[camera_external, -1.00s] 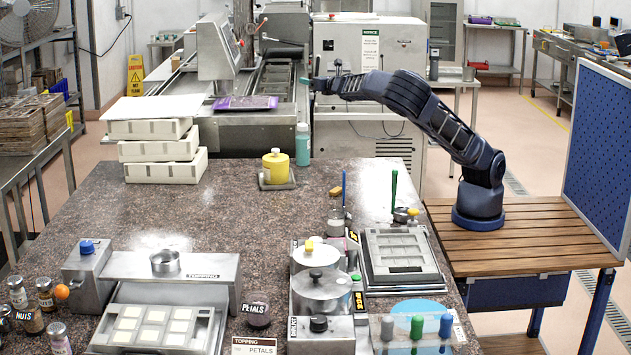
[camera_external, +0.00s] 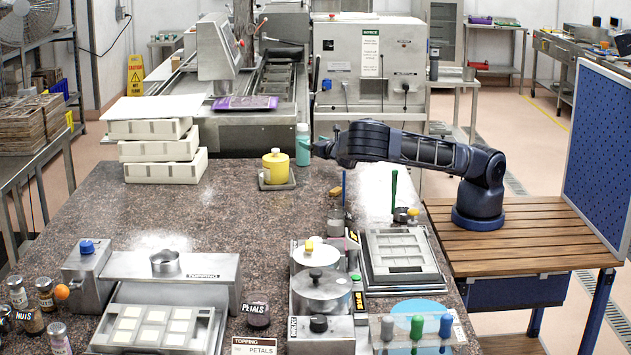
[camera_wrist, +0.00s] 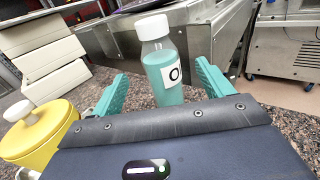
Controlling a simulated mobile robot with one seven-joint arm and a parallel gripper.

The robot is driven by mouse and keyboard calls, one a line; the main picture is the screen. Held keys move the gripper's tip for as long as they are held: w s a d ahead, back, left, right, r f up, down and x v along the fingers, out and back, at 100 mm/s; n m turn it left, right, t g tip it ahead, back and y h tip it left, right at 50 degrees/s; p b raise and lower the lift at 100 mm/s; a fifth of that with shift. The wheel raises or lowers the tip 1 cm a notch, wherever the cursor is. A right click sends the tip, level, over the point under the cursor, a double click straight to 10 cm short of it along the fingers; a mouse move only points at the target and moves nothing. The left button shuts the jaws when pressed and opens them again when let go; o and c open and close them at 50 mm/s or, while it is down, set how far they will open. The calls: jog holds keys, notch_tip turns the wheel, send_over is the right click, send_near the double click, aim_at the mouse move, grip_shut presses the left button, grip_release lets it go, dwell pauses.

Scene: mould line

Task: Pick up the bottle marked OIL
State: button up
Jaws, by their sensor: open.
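The bottle (camera_external: 303,147) is teal with a white cap and stands upright at the far edge of the stone counter. In the wrist view the bottle (camera_wrist: 163,66) shows a white label with a letter O; the rest of the label is turned out of sight. My gripper (camera_wrist: 160,92) is open, with its teal fingers on either side of the bottle's lower part in the picture. I cannot tell how far between them the bottle is. In the external view my gripper (camera_external: 318,149) is low, just right of the bottle.
A yellow pot (camera_external: 275,166) on a small tray stands left of the bottle, and also shows close to the left finger in the wrist view (camera_wrist: 38,135). White stacked moulds (camera_external: 165,172) stand further left. A steel machine (camera_external: 255,125) is behind. The counter's middle is clear.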

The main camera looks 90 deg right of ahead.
notch_tip(320, 180, down, 2)
jog(key=shift+f, duration=0.25)
jog(key=shift+w+d+f, duration=0.1)
jog(key=shift+w+d, duration=0.05)
jog(key=shift+d, duration=0.05)
jog(key=shift+x, duration=3.55)
jog(key=shift+a, duration=0.1)
jog(key=c, duration=1.3)
